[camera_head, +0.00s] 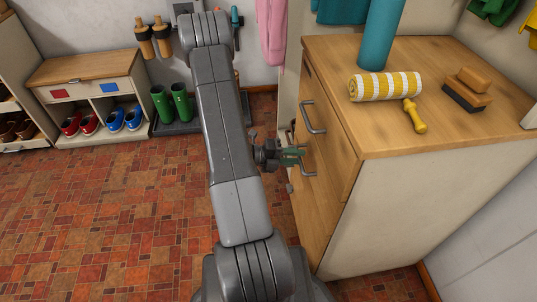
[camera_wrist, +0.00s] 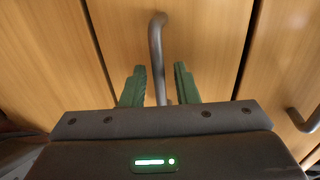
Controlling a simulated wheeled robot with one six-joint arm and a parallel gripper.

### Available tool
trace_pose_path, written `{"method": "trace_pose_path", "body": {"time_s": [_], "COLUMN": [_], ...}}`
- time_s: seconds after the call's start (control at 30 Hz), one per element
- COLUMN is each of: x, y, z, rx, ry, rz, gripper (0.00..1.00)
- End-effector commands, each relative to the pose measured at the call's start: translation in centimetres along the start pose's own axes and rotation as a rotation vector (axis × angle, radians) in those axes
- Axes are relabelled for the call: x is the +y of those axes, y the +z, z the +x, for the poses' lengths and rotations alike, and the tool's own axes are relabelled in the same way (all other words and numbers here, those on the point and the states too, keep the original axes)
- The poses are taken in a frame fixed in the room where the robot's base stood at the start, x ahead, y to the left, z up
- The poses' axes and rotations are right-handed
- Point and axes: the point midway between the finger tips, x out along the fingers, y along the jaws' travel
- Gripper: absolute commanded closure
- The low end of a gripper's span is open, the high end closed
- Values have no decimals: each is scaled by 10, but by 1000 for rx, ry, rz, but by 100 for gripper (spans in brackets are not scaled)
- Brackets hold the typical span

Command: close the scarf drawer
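A wooden-fronted drawer cabinet (camera_head: 410,200) stands at the right in the head view. An upper grey bar handle (camera_head: 312,118) shows on its front, with another handle (camera_head: 308,172) below it by my gripper (camera_head: 297,156). In the wrist view my gripper (camera_wrist: 160,80) has its green fingers spread, one on each side of a grey handle (camera_wrist: 156,45) on a wooden drawer front (camera_wrist: 205,40). I see gaps between handle and fingers. No label marks the scarf drawer, no scarf shows, and I cannot tell whether any drawer stands out a little.
A shoe bench (camera_head: 85,68) and green boots (camera_head: 170,103) stand at the back left. The tiled floor (camera_head: 110,215) at left is clear.

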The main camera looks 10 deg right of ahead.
Motion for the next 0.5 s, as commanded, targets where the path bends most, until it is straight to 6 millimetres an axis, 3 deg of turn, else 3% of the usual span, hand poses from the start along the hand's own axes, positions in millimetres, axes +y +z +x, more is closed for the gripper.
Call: {"method": "trace_pose_path", "body": {"time_s": [0.5], "x": [-1], "y": [1], "z": [-87], "rx": [-6], "ry": [0], "rz": [1], "gripper": [73]}}
